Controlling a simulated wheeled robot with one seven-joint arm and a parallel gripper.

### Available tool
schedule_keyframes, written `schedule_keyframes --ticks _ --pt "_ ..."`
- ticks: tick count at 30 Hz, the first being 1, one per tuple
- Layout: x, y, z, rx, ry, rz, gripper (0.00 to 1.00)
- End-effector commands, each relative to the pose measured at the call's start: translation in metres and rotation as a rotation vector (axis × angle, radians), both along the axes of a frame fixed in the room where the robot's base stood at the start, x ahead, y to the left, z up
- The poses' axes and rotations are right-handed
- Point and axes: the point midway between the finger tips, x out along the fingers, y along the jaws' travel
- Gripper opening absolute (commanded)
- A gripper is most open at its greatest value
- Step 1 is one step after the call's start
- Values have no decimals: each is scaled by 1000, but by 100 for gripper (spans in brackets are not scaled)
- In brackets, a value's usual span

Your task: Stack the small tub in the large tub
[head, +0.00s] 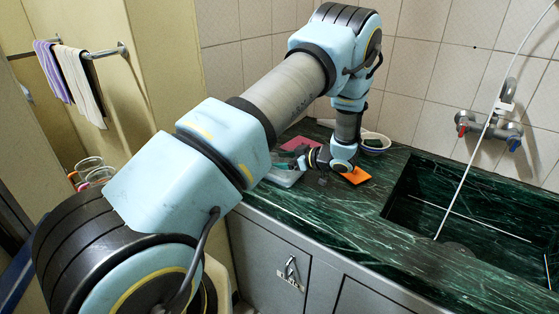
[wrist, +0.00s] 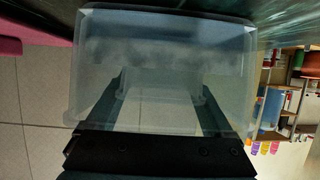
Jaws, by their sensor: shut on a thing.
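A clear, see-through tub (wrist: 160,50) fills the middle of the wrist view, with a fainter, smaller box outline inside its shape. I cannot tell whether that outline is a second tub or its own base. My gripper (wrist: 160,105) is shut on the clear tub, its dark fingers showing through the plastic. In the head view, my gripper (head: 309,160) is low over the left end of the counter, beside a clear tub (head: 284,177) near the front edge. The picture does not separate a small tub from a large one.
The green marble counter (head: 320,205) has a sunken sink (head: 470,215) on the right. An orange item (head: 356,176), a pink item (head: 301,143) and a bowl (head: 375,141) lie close around my gripper. The counter between the orange item and the sink is clear.

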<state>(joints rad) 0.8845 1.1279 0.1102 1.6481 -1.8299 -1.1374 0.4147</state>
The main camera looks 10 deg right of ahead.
Motion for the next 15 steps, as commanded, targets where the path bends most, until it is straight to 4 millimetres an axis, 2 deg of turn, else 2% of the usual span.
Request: schedule_keyframes --ticks 13,14,15 --pt "-1 0 -14 -2 5 0 22" --pt "-1 0 -14 -1 6 0 90" --pt "-1 1 -15 -2 6 0 94"
